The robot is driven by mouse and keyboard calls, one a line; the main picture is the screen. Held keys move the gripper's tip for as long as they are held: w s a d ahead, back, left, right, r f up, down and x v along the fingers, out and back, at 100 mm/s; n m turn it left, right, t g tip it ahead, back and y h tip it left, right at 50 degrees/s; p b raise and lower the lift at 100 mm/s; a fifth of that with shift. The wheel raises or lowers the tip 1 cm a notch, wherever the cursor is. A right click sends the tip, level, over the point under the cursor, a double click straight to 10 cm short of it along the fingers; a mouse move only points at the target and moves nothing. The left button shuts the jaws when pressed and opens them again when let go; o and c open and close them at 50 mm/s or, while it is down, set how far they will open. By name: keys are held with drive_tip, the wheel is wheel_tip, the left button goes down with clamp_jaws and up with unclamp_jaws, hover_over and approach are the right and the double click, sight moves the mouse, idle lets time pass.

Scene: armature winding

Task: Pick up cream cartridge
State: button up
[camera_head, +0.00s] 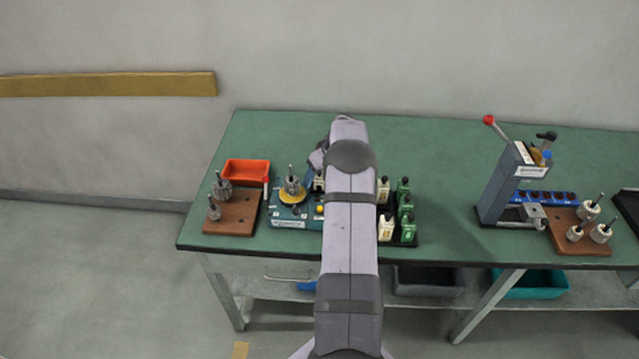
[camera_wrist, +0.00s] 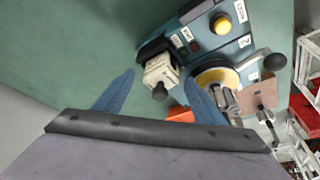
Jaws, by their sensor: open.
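In the wrist view, a cream cartridge (camera_wrist: 162,70) with a dark round knob sits at a black holder on the side of the blue winding machine (camera_wrist: 213,50). My gripper (camera_wrist: 160,82) is open and empty. Its two blue fingers point towards the cartridge, one on each side in the picture; no contact shows. In the head view, my arm covers the gripper and part of this cartridge (camera_head: 319,182). More cream cartridges (camera_head: 386,228) stand in a black rack to the right of my arm, beside green ones (camera_head: 408,230).
The machine carries a yellow button (camera_wrist: 222,25) and a yellow disc (camera_wrist: 216,78) with an armature. A red tray (camera_head: 246,173) and a brown block (camera_head: 231,216) with armatures stand left. A lever press (camera_head: 507,185) stands right. The green table between rack and press is clear.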

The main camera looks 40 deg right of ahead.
drive_tip(key=c, duration=1.2)
drive_tip(key=shift+r, duration=0.2)
drive_tip(key=shift+r+b, duration=1.65)
drive_tip(key=shift+r, duration=7.2)
